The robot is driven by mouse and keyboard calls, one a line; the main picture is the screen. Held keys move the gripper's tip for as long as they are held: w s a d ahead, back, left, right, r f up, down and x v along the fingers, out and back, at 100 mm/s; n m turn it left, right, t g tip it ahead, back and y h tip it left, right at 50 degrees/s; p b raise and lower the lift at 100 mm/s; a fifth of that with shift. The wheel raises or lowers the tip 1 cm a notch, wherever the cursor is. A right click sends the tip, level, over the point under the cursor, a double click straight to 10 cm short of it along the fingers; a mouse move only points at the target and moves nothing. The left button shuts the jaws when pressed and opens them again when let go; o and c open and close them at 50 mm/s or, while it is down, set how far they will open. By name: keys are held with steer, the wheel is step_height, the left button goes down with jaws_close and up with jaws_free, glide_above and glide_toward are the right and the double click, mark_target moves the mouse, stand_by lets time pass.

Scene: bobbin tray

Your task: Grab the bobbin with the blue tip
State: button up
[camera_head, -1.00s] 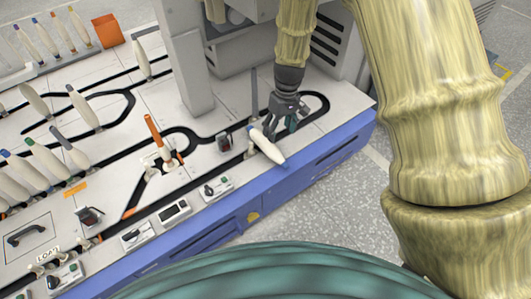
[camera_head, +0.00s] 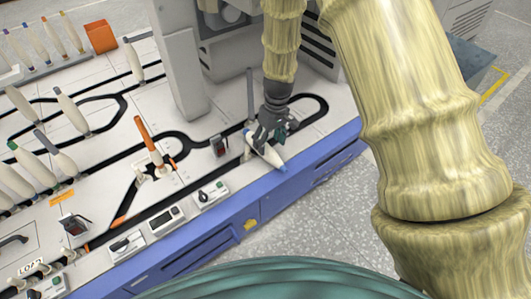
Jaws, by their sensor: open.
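A cream bobbin (camera_head: 266,155) with a blue tip lies tilted at the front edge of the machine top, right of centre. Its upper end is partly hidden by my gripper. My gripper (camera_head: 264,141) reaches down from above, with its open dark fingers at the bobbin's upper part. I cannot tell whether the fingers touch it.
An orange-tipped upright piece (camera_head: 144,134) stands left of the gripper. A thin grey post (camera_head: 250,92) and a small dark switch block (camera_head: 219,147) are close by. More bobbins (camera_head: 34,165) stand at the left. Control boxes (camera_head: 166,219) line the front.

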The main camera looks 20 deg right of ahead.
mark_target(268, 148)
steer(key=f, duration=0.1)
steer(key=f+b, duration=0.2)
steer(key=f, duration=0.1)
steer(key=shift+s+a, duration=0.2)
steer(key=shift+a, duration=0.1)
steer(key=c, duration=1.2)
steer(key=shift+o, duration=0.2)
